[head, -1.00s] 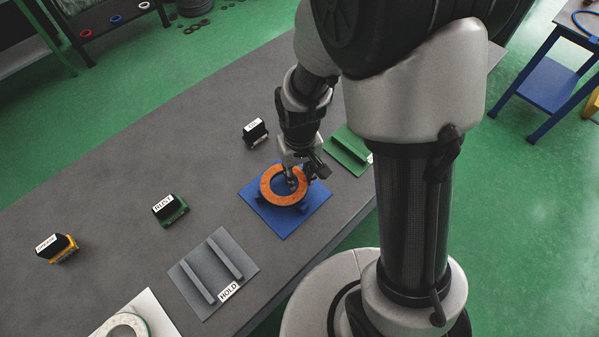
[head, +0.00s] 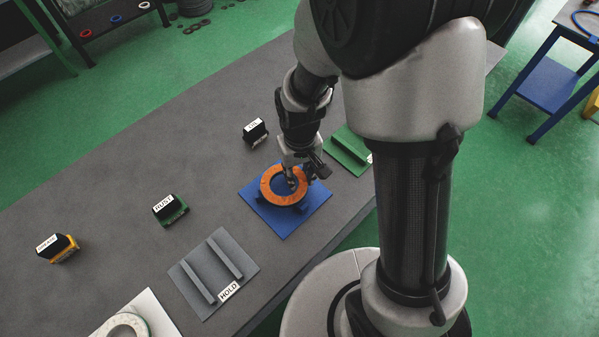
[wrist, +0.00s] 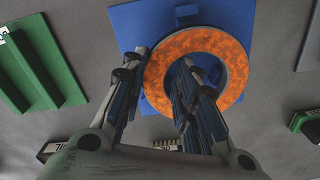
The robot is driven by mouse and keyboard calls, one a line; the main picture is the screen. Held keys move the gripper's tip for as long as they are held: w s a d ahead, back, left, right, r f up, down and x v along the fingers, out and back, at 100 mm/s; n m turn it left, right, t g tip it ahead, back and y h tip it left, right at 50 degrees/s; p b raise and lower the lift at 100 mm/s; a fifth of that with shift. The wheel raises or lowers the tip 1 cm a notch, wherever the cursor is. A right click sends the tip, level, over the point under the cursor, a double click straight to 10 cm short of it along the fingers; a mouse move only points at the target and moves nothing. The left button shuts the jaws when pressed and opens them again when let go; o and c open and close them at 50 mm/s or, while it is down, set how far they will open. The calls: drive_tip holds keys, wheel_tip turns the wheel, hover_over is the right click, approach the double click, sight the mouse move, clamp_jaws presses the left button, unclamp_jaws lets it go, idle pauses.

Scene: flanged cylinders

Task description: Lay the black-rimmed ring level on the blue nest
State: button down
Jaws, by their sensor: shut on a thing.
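A ring with a mottled orange face (head: 270,196) is over the blue nest (head: 281,229) at the middle of the table. It looks roughly level; I cannot tell whether it rests fully on the nest's supports. The wrist view also shows the ring (wrist: 235,75) over the blue plate (wrist: 125,22). My gripper (head: 293,182) is shut on the ring's wall, one finger inside the hole and one outside; it also shows in the wrist view (wrist: 165,60). The colour of the ring's rim is unclear. Another ring, pale with a dark edge (head: 107,328), lies on a white plate at the bottom left, partly cut off.
A grey plate marked HOLD (head: 206,299) with two bars lies left of the nest. A green plate (head: 343,150) lies to its right. Small labelled blocks stand behind: one black (head: 256,134), one green (head: 175,214), one yellow (head: 64,256). Bare table lies between them.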

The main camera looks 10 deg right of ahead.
drive_tip(key=shift+f+b, duration=0.5)
drive_tip(key=shift+f, duration=0.1)
idle(0.7)
drive_tip(key=c, duration=1.2)
unclamp_jaws()
drive_tip(key=shift+f, duration=0.1)
drive_tip(key=shift+r+p, duration=2.85)
drive_tip(key=shift+r, duration=0.75)
